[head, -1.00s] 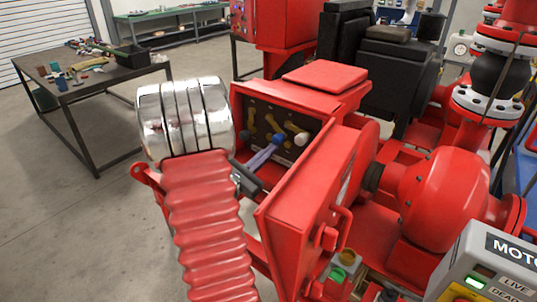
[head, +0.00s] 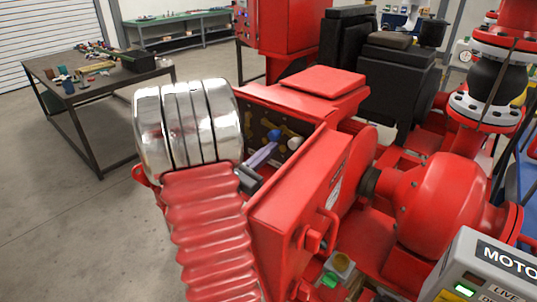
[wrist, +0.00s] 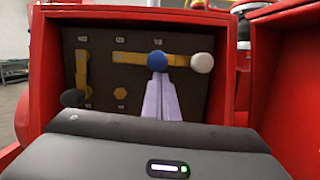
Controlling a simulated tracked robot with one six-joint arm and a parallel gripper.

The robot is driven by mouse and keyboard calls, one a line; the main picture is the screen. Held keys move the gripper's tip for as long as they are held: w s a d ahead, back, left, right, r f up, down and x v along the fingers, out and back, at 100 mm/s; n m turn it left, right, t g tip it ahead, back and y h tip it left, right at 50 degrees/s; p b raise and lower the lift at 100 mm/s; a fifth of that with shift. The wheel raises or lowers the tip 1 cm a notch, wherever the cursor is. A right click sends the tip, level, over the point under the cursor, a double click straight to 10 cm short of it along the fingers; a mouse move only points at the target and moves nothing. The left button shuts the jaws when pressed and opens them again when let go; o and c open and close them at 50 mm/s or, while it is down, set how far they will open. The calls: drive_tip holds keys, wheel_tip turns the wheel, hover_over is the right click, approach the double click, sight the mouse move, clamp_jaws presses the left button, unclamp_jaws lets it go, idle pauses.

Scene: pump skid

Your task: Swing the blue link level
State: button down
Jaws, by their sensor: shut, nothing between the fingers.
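The blue link's round blue knob (wrist: 157,62) stands in front of a yellow bar (wrist: 127,56) that runs near level, dipping slightly to the right. In the head view the blue knob (head: 274,135) sits inside the open red box. My gripper (wrist: 158,77), with pale lavender fingers, is shut and empty. Its tips meet the underside of the blue knob in the picture; whether they touch it I cannot tell. The gripper also shows in the head view (head: 267,149). The blue link's right end is hidden behind the knob.
A white knob (wrist: 202,62) is close right of the blue one. A black knob (wrist: 72,98) is lower left, near an upright yellow bar (wrist: 82,68). A yellow hexagon (wrist: 120,93) is below. Red box walls (wrist: 42,75) and the open door (head: 300,190) flank the space.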

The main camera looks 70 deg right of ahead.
drive_tip(key=shift+s+r, duration=0.1)
idle(0.5)
drive_tip(key=f, duration=0.4)
drive_tip(key=shift+s+a+f, duration=0.1)
drive_tip(key=shift+a+f, duration=0.05)
drive_tip(key=shift+a, duration=0.15)
drive_tip(key=v, duration=0.9)
drive_tip(key=shift+s+a, duration=0.15)
drive_tip(key=shift+a, duration=0.25)
